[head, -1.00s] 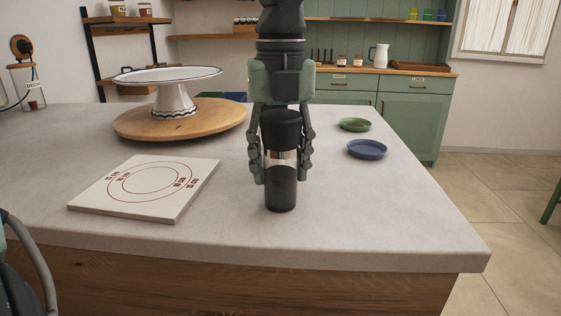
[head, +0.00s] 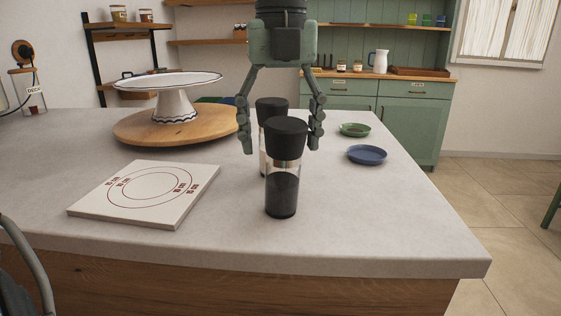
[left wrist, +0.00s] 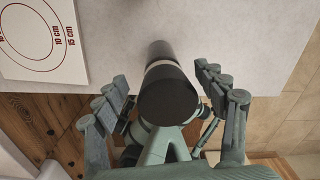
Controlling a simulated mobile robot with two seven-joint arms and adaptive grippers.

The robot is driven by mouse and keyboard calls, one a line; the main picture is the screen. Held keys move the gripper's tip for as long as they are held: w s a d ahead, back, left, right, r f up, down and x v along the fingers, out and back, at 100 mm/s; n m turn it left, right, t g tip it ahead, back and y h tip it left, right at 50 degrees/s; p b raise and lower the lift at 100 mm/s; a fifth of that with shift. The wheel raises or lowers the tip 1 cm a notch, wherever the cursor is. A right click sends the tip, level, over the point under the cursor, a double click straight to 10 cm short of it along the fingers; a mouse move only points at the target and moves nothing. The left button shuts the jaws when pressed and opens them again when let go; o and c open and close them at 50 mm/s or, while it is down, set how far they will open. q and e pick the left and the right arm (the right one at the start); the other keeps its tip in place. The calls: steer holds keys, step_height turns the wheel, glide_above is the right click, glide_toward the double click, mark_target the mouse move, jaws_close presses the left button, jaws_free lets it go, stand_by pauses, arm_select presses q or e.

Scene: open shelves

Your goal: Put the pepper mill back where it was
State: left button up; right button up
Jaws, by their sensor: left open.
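The pepper mill (head: 284,190), with a black cap and dark contents, stands upright on the grey counter near its front edge. Its cap (left wrist: 168,95) shows large in the left wrist view. A second black-capped mill (head: 271,105) with a pale body stands just behind it and is partly hidden. My left gripper (head: 281,143) is open, above and behind the pepper mill, its fingers spread to either side and apart from it. In the left wrist view the pepper mill lies between and beyond the open fingers. My right gripper is not in view.
A white square board (head: 147,194) with printed circles lies left of the mills. A white cake stand (head: 174,106) stands on a round wooden board (head: 128,130) at the back left. A green dish (head: 355,130) and a blue dish (head: 367,155) are at the right. The right front counter is clear.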

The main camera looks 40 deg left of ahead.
arm_select(q)
step_height(320, 180, up, 6)
steer(key=shift+r, duration=0.25)
